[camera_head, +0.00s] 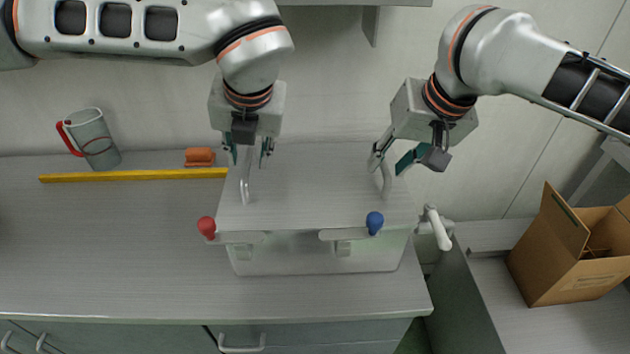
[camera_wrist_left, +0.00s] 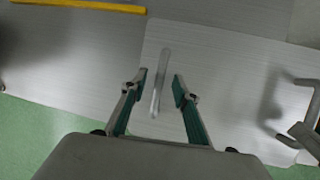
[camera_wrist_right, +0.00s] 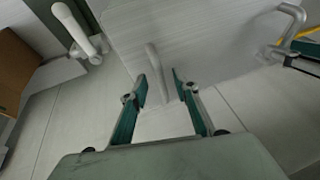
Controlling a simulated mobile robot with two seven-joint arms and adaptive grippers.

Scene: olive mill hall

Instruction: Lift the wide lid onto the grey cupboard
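The wide lid (camera_head: 312,185) is a pale grey panel lying flat on a box-like tank (camera_head: 300,262). It has a left handle (camera_head: 246,182) and a right handle (camera_head: 386,182). My left gripper (camera_head: 249,154) is open at the left handle, which shows between its parted fingers in the left wrist view (camera_wrist_left: 156,95). My right gripper (camera_head: 391,164) is open at the right handle, which shows between its fingers in the right wrist view (camera_wrist_right: 158,75). Neither gripper is closed on a handle. A grey cupboard front (camera_head: 310,333) with pull handles shows below the worktop.
A grey mug (camera_head: 97,145) with a red handle, a yellow bar (camera_head: 130,176) and an orange block (camera_head: 199,156) lie left of the lid. Red (camera_head: 207,226) and blue (camera_head: 375,221) knobs stand at the tank's front. An open cardboard box (camera_head: 565,265) is at right.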

